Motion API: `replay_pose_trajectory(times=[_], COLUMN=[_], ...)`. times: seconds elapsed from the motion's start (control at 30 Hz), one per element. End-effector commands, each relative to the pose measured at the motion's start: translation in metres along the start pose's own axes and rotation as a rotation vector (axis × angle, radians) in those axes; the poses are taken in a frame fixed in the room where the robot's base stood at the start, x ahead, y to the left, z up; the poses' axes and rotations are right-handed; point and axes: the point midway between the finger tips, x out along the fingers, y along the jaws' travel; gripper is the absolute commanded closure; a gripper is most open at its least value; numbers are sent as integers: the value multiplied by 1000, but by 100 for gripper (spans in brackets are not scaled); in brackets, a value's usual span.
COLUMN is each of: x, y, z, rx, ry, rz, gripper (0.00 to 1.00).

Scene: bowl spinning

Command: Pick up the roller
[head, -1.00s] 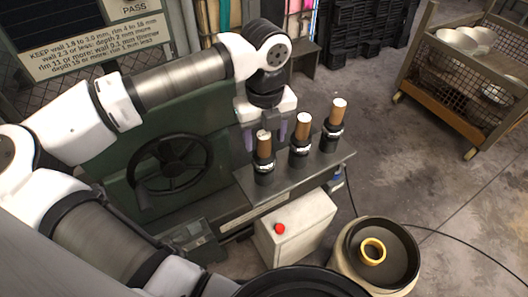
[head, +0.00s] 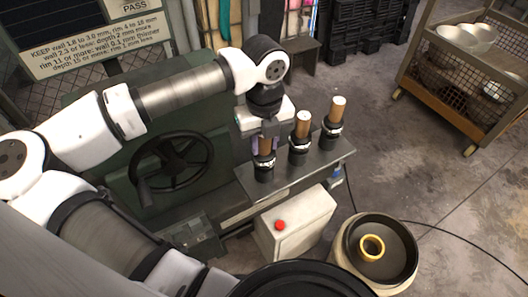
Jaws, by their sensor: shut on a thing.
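Three upright rollers, each with a brown wooden upper part and a black lower part, stand in a row on the grey shelf of the green machine. My gripper (head: 265,143) points down over the nearest, left-hand roller (head: 264,167), its fingers shut around the brown upper part. The gripper hides the top of this roller, and its black base still appears to rest at the shelf. The middle roller (head: 302,125) and the far right roller (head: 337,111) stand free just to the right, their pale tops showing.
A black handwheel (head: 172,160) is left of the shelf. A control box with a red button (head: 280,225) stands in front. A drum (head: 350,242) holds a yellow ring (head: 371,247). A wire cart (head: 460,75) with metal bowls (head: 466,37) is at the back right.

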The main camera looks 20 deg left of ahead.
Motion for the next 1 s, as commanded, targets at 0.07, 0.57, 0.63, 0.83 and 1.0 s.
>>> replay_pose_trajectory(times=[0.07, 0.57, 0.63, 0.83, 1.0], x=[-1, -80, -99, -147, -171], y=[0, 0, 0, 0, 0], z=[0, 1, 1, 1, 0], rx=[0, -1, -1, -2, -1], ry=[-1, -4, -4, -3, -1], rz=[0, 1, 1, 1, 0], gripper=[100, 100, 100, 100, 100])
